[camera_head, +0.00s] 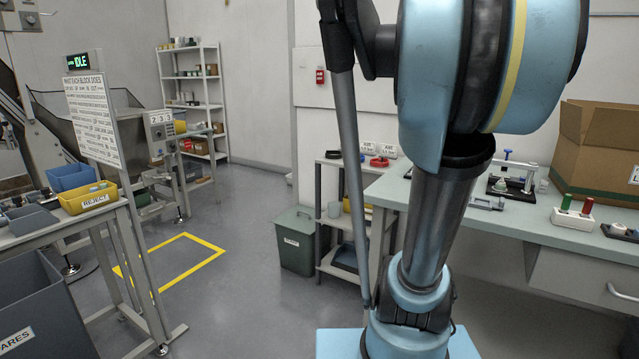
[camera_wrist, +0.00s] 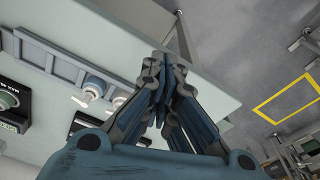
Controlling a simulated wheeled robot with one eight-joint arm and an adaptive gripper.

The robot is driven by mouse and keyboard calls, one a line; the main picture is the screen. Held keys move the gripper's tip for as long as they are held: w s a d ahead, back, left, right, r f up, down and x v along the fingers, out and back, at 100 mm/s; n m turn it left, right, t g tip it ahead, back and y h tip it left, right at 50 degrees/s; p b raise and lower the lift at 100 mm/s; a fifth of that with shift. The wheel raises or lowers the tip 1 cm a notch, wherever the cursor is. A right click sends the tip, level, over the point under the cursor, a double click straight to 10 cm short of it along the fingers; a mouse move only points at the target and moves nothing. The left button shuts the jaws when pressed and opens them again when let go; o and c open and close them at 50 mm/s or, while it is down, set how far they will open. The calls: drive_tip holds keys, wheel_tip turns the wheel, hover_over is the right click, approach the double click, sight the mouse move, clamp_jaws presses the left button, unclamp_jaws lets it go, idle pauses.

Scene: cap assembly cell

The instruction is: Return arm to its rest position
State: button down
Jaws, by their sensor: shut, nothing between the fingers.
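My gripper (camera_wrist: 162,95) shows in the wrist view with its fingers drawn together and nothing between them. It is above the edge of a pale workbench (camera_wrist: 205,85), with grey floor beyond to the right. My blue arm fills the middle and right of the head view and hides part of the room behind it. The gripper itself is not seen in the head view.
The workbench (camera_head: 535,222) at right carries a cardboard box (camera_head: 610,150), a small fixture (camera_head: 513,175) and a white holder (camera_head: 572,218). A left table holds a yellow REJECT bin (camera_head: 88,199). The yellow-marked floor area (camera_head: 170,262) is clear.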

drive_tip(key=s+a+f+n, duration=0.1)
drive_tip(key=s+a+f, duration=0.4)
drive_tip(key=f, duration=0.4)
drive_tip(key=s+a+f+n, duration=0.1)
drive_tip(key=s+a+f, duration=0.4)
drive_tip(key=s+f, duration=0.2)
wheel_tip(320, 180, down, 2)
drive_tip(key=shift+s+n+t, duration=0.3)
drive_tip(key=shift+s+t, duration=0.1)
